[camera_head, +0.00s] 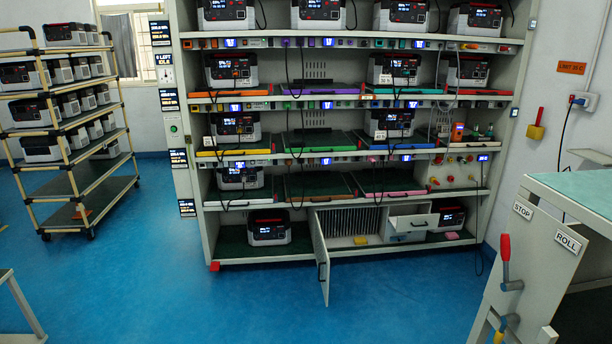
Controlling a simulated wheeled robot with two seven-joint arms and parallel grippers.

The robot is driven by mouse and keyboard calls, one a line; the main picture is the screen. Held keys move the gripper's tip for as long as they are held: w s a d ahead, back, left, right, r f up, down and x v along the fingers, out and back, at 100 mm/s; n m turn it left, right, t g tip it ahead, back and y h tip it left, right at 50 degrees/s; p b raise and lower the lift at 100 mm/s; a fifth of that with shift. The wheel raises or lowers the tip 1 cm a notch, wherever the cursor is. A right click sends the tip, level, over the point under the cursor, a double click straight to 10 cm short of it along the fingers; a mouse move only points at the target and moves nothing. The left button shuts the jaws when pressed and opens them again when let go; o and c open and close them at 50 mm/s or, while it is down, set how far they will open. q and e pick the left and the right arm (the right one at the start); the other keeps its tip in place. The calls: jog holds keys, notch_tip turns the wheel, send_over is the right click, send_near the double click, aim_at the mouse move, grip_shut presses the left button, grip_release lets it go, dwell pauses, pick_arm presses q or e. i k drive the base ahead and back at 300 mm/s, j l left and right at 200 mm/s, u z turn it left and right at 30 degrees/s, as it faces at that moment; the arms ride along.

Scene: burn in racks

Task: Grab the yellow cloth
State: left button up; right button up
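A small flat yellow piece, which looks like the yellow cloth (361,240), lies at the bottom of the open lower cabinet (342,252) in the rack. It is too small to be sure that it is cloth. Neither of my grippers is in view.
The cabinet door (321,258) stands open into the room, and a drawer (412,223) beside it is pulled out. A pink block (452,236) lies to the right. A trolley (75,130) stands left and a grey cart (540,250) right. The blue floor (230,300) between is clear.

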aim_at(358, 241)
jog(key=i+z, duration=0.15)
jog(key=i, duration=0.35)
jog(key=i+j+z, duration=0.15)
jog(key=i, duration=0.4)
jog(key=i+j+z, duration=0.15)
jog(key=i, duration=0.35)
jog(key=i+j+z, duration=0.15)
jog(key=i, duration=0.35)
jog(key=i+l+z, duration=0.2)
jog(key=i+z, duration=0.2)
jog(key=i, duration=0.25)
jog(key=i+z, duration=0.4)
jog(key=i, duration=0.2)
